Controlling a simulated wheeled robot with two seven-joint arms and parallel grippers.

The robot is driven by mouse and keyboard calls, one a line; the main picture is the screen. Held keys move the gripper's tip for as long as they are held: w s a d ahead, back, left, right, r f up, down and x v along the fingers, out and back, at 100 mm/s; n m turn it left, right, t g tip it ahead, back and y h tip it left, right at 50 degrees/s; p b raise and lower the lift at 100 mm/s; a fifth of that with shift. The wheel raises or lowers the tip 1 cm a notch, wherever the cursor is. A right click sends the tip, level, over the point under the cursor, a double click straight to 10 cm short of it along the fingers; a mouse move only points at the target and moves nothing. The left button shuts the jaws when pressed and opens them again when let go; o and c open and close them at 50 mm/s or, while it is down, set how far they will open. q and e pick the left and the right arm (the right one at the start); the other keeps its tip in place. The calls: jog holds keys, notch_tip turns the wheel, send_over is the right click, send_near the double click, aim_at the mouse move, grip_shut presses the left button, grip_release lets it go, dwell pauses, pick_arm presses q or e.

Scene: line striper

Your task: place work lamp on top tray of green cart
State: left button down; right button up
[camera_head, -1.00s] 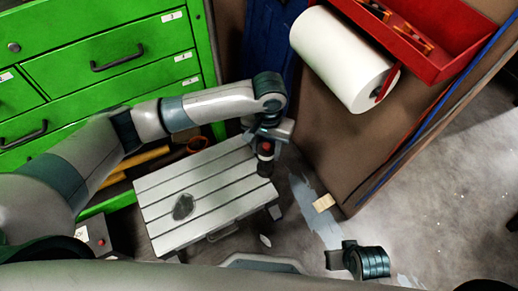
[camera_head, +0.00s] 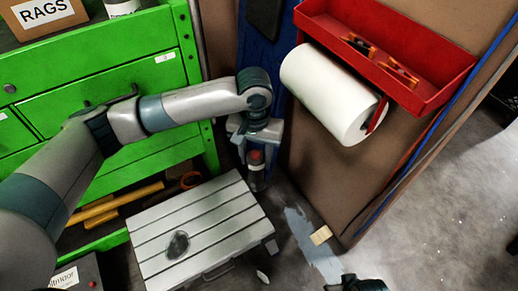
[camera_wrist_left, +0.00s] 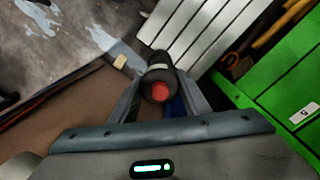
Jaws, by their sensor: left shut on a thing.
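The work lamp (camera_head: 256,174) is a dark cylinder with a red end. My left gripper (camera_head: 256,146) is shut on it and holds it upright or nearly so, just beyond the grey slatted bench. In the left wrist view the lamp (camera_wrist_left: 158,84) sits between the two fingers, red end towards the camera. The green cart (camera_head: 105,72) stands at the left, with drawers and a lower shelf. Its top tray (camera_head: 85,35) shows only in part at the upper left, above the held lamp.
A RAGS box (camera_head: 45,14) and a white container (camera_head: 122,7) stand on the cart top. The slatted bench (camera_head: 215,225) is low in front. A paper roll (camera_head: 325,90) and red tray (camera_head: 440,80) hang on the brown panel at right. Yellow-handled tools lie on the lower shelf.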

pick_arm(q)
notch_tip(320, 180, up, 13)
jog(key=w+a+n, duration=0.1)
jog(key=a+n, duration=0.1)
jog(key=shift+w+a+r, duration=0.2)
jog(key=shift+w+a, duration=0.05)
jog(key=shift+a, duration=0.15)
